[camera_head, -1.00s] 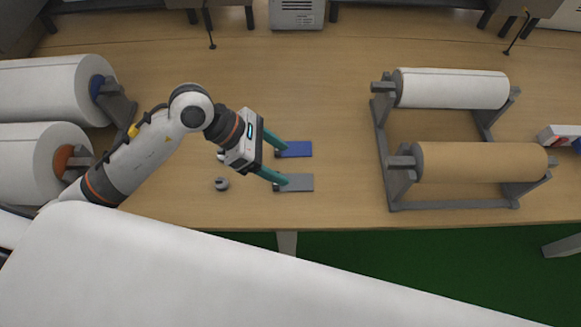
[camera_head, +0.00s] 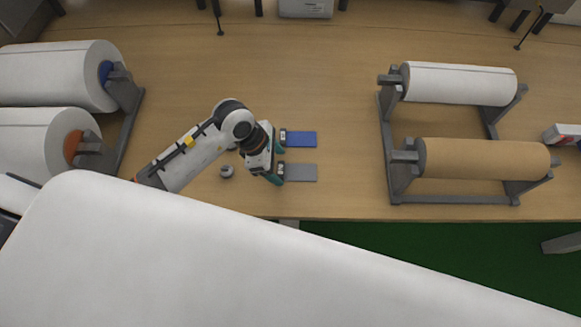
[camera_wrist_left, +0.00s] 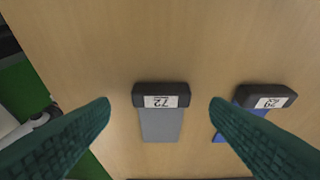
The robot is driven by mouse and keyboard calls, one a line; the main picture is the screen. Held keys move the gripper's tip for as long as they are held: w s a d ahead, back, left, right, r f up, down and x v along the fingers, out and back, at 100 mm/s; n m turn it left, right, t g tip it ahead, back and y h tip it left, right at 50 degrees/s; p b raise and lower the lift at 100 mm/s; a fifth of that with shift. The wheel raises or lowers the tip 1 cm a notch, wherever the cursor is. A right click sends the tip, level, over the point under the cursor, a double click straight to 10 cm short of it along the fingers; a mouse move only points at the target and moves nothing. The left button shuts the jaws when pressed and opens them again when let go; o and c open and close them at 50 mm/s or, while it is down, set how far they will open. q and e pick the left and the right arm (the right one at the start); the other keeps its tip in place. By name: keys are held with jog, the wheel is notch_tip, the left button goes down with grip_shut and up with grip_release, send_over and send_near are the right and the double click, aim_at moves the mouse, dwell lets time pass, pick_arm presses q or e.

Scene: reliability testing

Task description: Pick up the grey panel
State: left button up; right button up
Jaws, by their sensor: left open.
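The grey panel (camera_head: 301,173) lies flat on the wooden table, with a dark block and a white number label at its left end. In the left wrist view the grey panel (camera_wrist_left: 161,125) sits between my two teal fingers, its block toward the top. My left gripper (camera_head: 278,165) is open and empty, pointing down just left of the panels; its fingertips (camera_wrist_left: 160,108) spread to either side of the grey panel. I cannot tell its exact height above the table. A blue panel (camera_head: 301,139) lies behind the grey one, partly hidden by a finger in the wrist view. My right gripper is not in view.
A small grey part (camera_head: 227,171) lies left of the gripper. A rack with white and brown rolls (camera_head: 487,158) stands at right. Large white rolls (camera_head: 45,75) stand at left. The table's front edge is close to the grey panel.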

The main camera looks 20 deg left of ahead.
pick_arm(q)
jog(key=shift+x, duration=1)
jog(key=shift+c, duration=0.3)
jog(key=shift+r, duration=0.1)
jog(key=c, duration=1)
notch_tip(320, 180, up, 10)
jog(key=shift+b, duration=0.4)
